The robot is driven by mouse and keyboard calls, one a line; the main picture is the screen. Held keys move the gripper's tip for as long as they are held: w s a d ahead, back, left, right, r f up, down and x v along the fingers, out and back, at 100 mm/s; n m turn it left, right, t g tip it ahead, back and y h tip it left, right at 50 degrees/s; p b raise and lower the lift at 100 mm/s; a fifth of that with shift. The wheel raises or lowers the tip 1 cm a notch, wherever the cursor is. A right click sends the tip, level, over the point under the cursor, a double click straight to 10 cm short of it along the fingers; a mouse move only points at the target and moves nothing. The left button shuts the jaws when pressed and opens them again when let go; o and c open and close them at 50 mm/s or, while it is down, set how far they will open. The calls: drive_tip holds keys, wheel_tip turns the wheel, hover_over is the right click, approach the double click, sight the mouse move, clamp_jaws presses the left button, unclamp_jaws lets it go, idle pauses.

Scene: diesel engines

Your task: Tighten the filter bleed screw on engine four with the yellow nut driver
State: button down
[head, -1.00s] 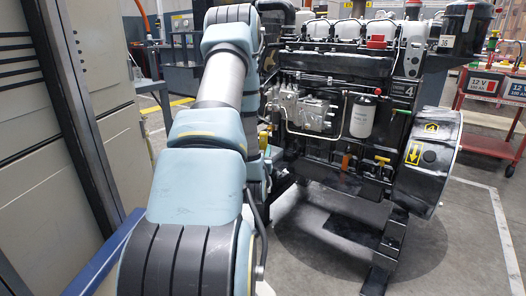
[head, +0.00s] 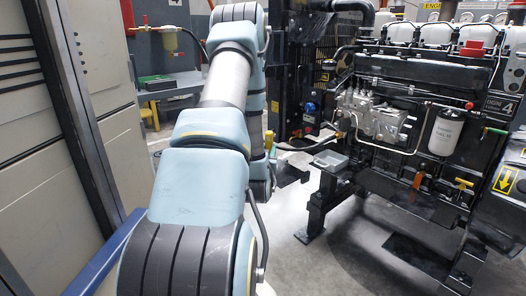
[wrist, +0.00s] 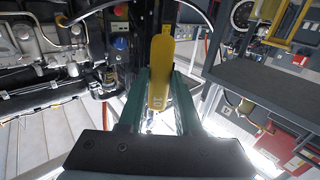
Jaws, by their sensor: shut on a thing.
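Engine four is the black engine (head: 405,105) at the right of the head view, with a number 4 plate (head: 498,104). A white filter canister (head: 447,132) hangs on its side. I cannot make out the bleed screw for certain. My gripper (wrist: 162,78) is shut on the yellow nut driver (wrist: 159,62) in the wrist view. The driver's yellow handle stands between the two teal fingers, and its lower end is mostly hidden. In the head view my arm hides most of the gripper.
A grey cabinet (head: 70,130) stands close on the left. A workbench (head: 175,88) is behind my arm. Open floor lies in front of the engine. The wrist view shows a dark bench top (wrist: 262,88) at right.

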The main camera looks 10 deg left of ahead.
drive_tip(key=s+d+r+m+g+h+p, duration=0.1)
drive_tip(key=s+d+r+m+h+p, duration=0.2)
drive_tip(key=d, duration=0.8)
drive_tip(key=s+d+r+m+g+h, duration=0.1)
drive_tip(key=d+r+m+h, duration=0.35)
drive_tip(key=d, duration=0.65)
drive_tip(key=s+d+r+m+g+h+p, duration=0.1)
drive_tip(key=s+d+r+m+h, duration=0.15)
drive_tip(key=s+d, duration=0.45)
drive_tip(key=s+d+r+m+g+h+p, duration=0.2)
drive_tip(key=s+d+r+m, duration=0.2)
drive_tip(key=d, duration=0.7)
drive_tip(key=p+x, duration=0.1)
drive_tip(key=x, duration=0.5)
drive_tip(key=shift+w, duration=0.45)
drive_tip(key=shift+f, duration=0.1)
drive_tip(key=shift+w+d, duration=0.3)
drive_tip(key=shift+w, duration=0.05)
drive_tip(key=shift+b+x, duration=0.45)
drive_tip(key=shift+x, duration=0.5)
